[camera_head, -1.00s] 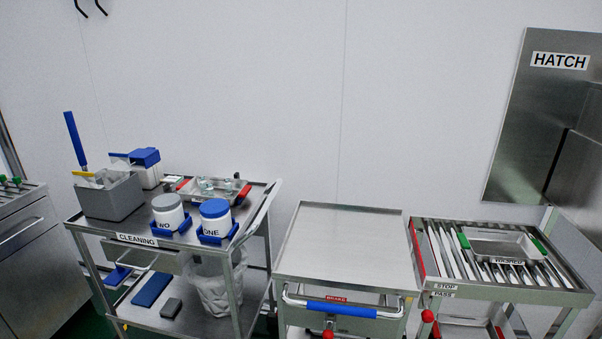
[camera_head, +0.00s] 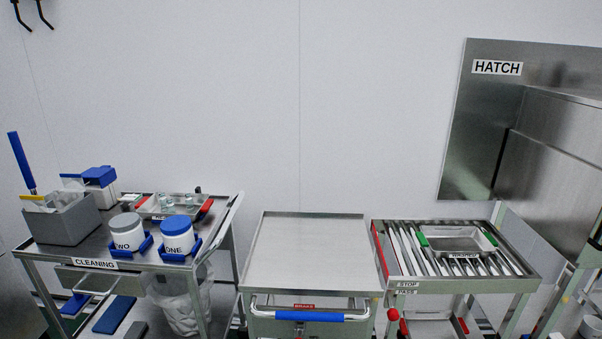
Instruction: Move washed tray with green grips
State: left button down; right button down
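The washed tray (camera_head: 458,244) is a shallow steel tray with green grips, one at its left end (camera_head: 423,240) and one at its right end. It rests on the roller table (camera_head: 408,283) at the right, below the hatch. A small label on its front edge is too small to read surely. Neither of my grippers shows in the head view.
An empty steel cart (camera_head: 308,249) with a blue handle (camera_head: 310,316) stands left of the roller table. The cleaning cart (camera_head: 75,245) at the left holds a grey bin, tubs and a red-gripped tray (camera_head: 175,205). The hatch (camera_head: 480,130) is on the wall.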

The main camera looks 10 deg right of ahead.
aim_at(468, 242)
jog(key=z, duration=1.3)
jog(key=i+l+u, duration=0.35)
jog(key=i+u, duration=0.15)
jog(key=i, duration=0.15)
jog(key=i+l+u, duration=0.5)
jog(key=i+l, duration=0.05)
jog(key=l, duration=0.05)
